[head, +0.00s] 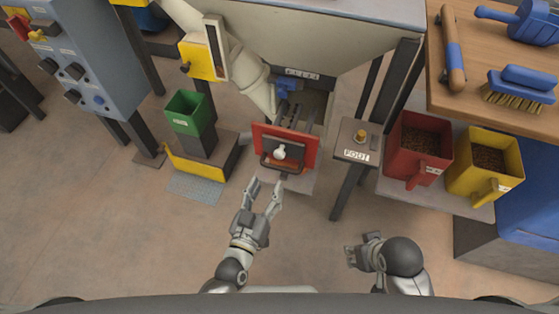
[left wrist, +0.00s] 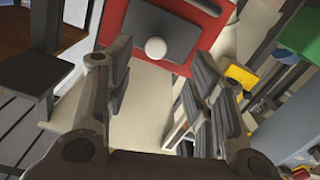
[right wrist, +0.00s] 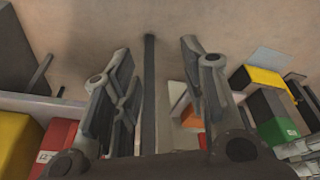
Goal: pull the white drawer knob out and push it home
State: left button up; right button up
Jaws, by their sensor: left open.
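The white drawer knob (head: 280,153) sits on a dark plate on the red drawer front (head: 303,143), under the grey hopper. A dark bar runs along the front's lower edge. In the left wrist view the round knob (left wrist: 156,47) lies ahead, between the fingers' directions and beyond their tips. My left gripper (head: 264,187) is open and empty, just below the drawer front in the head view, apart from the knob. My right gripper (head: 357,248) is low and to the right, away from the drawer. The right wrist view shows its fingers (right wrist: 160,60) apart with nothing held.
A small stand with a brass button (head: 361,136) stands right of the drawer. A green bin (head: 187,112) stands to its left. Red (head: 394,165) and yellow (head: 464,184) scoops of grain sit on the right shelf. The floor before the drawer is clear.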

aim_at(278, 157)
pick_arm(q)
jog(key=shift+n+t, duration=0.3)
jog(key=shift+t, duration=0.1)
jog(key=x, duration=0.3)
jog(key=b+x, duration=0.1)
jog(key=x, duration=0.2)
jog(key=r+b+x, duration=0.1)
jog(key=x, duration=0.2)
jog(key=shift+w+d+r, duration=0.1)
jog(key=shift+w, duration=0.2)
jog(key=shift+w+d, duration=0.2)
jog(key=shift+w, duration=0.5)
pick_arm(e)
jog(key=shift+v, duration=2.2)
pick_arm(q)
jog(key=shift+c, duration=0.5)
pick_arm(e)
jog(key=shift+d, duration=0.15)
pick_arm(q)
grip_shut()
